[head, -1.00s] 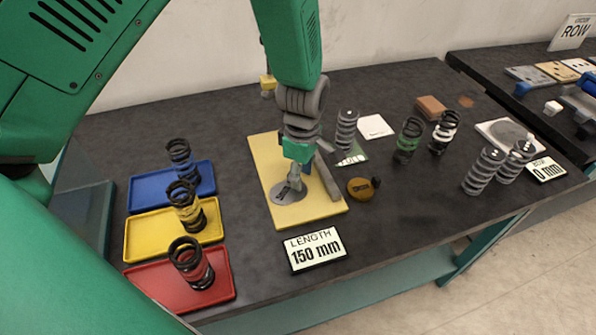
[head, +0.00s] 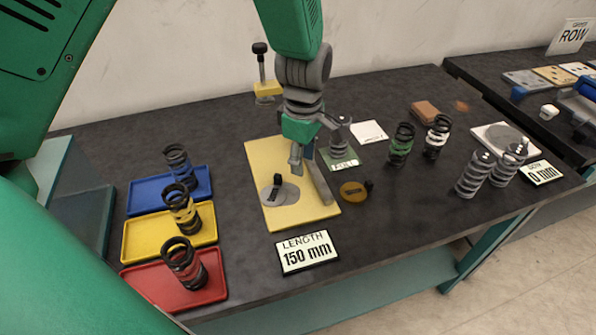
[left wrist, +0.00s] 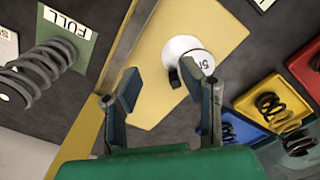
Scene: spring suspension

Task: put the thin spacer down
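A thin grey disc (head: 285,197) with a black knob and a dark marking lies on the yellow board (head: 265,158); it seems to be the thin spacer. In the left wrist view the disc (left wrist: 182,47) looks pale, with a "5" label, and lies beyond the fingers. My left gripper (head: 303,164) is above the board, to the right of the disc and apart from it. In the left wrist view its two fingers (left wrist: 165,92) are spread with nothing between them. My right gripper is not in view.
A grey bar (head: 319,179) runs along the board's right side. A brown disc with a knob (head: 352,194) lies right of it. Blue, yellow and red trays (head: 140,285) with dark springs stand left. A "150 mm" sign (head: 307,252) is in front; several springs stand right.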

